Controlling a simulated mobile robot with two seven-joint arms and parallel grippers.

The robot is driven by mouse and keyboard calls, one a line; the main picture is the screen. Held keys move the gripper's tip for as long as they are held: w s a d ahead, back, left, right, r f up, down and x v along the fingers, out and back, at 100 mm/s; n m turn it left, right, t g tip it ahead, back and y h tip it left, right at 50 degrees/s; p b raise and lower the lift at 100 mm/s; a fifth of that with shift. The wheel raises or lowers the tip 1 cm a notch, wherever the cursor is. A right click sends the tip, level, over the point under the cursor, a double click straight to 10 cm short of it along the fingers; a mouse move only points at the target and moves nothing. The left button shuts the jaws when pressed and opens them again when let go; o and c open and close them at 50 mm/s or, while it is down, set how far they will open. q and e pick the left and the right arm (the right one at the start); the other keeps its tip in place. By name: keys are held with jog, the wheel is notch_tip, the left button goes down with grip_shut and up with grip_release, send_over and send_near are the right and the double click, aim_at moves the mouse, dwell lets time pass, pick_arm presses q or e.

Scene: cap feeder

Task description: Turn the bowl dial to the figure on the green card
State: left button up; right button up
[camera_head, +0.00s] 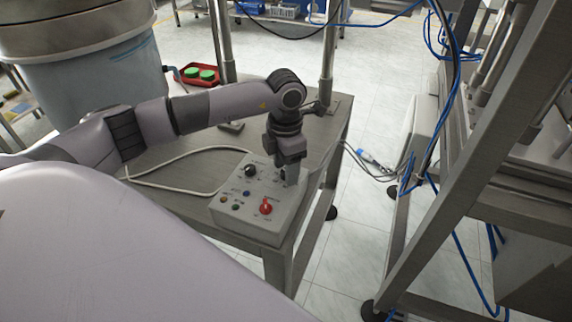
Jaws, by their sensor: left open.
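A grey control box (245,218) sits on the metal table. On its top are a black dial (251,170), a red knob (266,206) and several small coloured buttons. The labels and figures are too small to read, so I cannot tell which dial is the bowl dial. My left gripper (288,179) is open and points down over the box's far right part, to the right of the black dial and behind the red knob. It hides part of the box top there, and I cannot tell whether it touches anything. I see no green card. My right gripper is not in view.
The metal table (190,165) has a pale cable (165,165) lying on it. A large bowl feeder (85,75) stands at the upper left. A red tray (197,76) with green round pieces lies behind my arm. A metal frame (470,140) with blue hoses stands at right.

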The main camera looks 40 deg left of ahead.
pick_arm(q)
grip_shut()
jog(key=shift+n, duration=0.4)
jog(key=n+p, duration=0.1)
jog(key=n, duration=0.3)
jog(key=shift+n, duration=0.4)
jog(key=n+p, duration=0.1)
jog(key=n, duration=0.4)
jog(key=shift+w+r, duration=0.1)
jog(key=n+p, duration=0.2)
jog(key=n, duration=0.3)
jog(key=shift+n, duration=0.4)
jog(key=n+p, duration=0.1)
jog(key=n, duration=0.3)
jog(key=shift+n+p, duration=0.3)
